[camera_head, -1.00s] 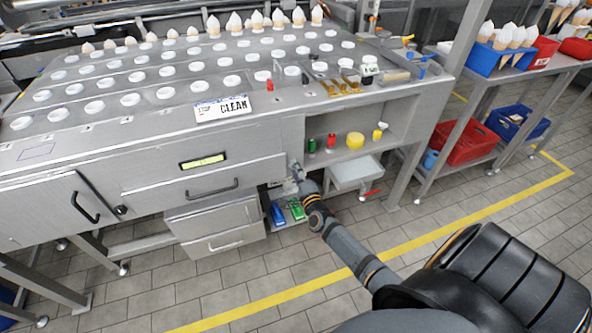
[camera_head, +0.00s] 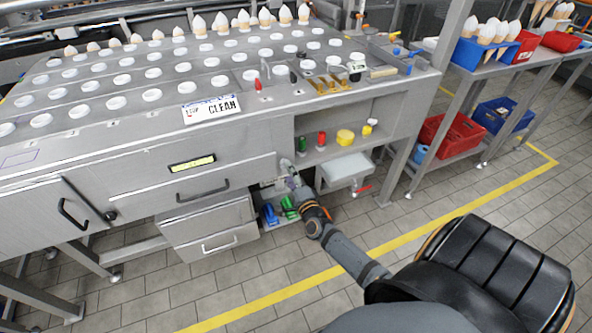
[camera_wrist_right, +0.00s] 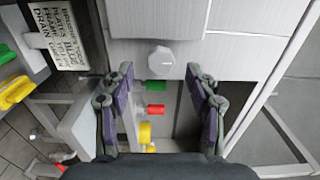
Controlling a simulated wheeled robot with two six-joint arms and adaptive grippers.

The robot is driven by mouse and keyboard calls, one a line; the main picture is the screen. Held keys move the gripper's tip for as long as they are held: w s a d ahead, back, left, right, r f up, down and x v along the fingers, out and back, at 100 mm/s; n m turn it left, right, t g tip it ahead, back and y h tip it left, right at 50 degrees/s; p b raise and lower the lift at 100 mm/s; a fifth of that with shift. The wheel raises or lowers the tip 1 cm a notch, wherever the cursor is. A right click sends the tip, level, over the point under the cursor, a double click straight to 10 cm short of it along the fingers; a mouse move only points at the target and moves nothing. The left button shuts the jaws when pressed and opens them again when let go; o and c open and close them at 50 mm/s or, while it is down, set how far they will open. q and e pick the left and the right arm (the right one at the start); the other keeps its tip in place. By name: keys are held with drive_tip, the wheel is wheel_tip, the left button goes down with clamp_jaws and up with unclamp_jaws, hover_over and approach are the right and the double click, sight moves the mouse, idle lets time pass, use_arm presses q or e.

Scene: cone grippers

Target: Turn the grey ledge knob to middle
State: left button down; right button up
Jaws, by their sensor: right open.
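A pale grey faceted knob (camera_wrist_right: 161,59) shows in the right wrist view, on a grey metal face just beyond my fingers. My right gripper (camera_wrist_right: 158,82) is open, with one finger to each side below the knob in the picture, and nothing is between the fingers. In the head view my right gripper (camera_head: 288,172) is at the front of the steel bench (camera_head: 240,150), beside the left end of the open shelf. I cannot make out the grey knob there. My left gripper is not in view.
Green (camera_head: 302,144), red (camera_head: 321,138) and yellow (camera_head: 345,137) pieces stand on the open shelf close to my right gripper. A white tray (camera_head: 346,168) with a red-handled tap is right of my wrist. Blue and green items lie below. The floor in front is clear.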

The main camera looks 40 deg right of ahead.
drive_tip(key=v, duration=0.9)
